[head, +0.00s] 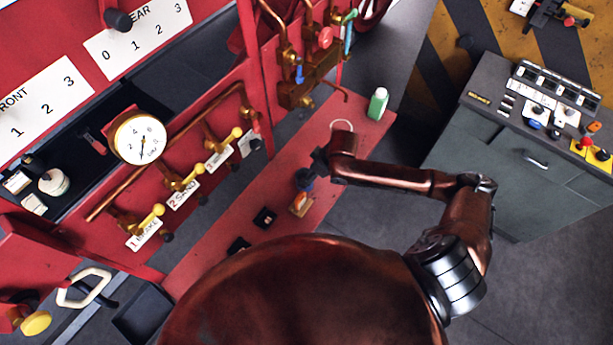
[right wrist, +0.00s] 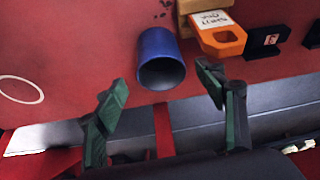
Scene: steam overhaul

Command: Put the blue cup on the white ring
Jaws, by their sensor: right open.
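The blue cup (head: 304,185) stands on the red bench, partly hidden by my right gripper in the head view. In the right wrist view the cup (right wrist: 160,50) shows its open mouth towards the camera. My right gripper (head: 317,164) is over the bench by the cup. Its two open fingers (right wrist: 162,94) appear on either side of the cup, with nothing held between them. The white ring (right wrist: 20,90) is a thin outline on the red surface, left of the cup; in the head view the ring (head: 342,123) is partly hidden behind my right wrist. My left gripper is out of view.
An orange-framed tag (right wrist: 218,38) lies close to the cup's right in the wrist view, with black blocks (right wrist: 265,45) beyond. A green bottle (head: 377,103) stands at the bench's far end. Red panels with brass valves (head: 182,180) rise left; a grey cabinet (head: 510,150) stands right.

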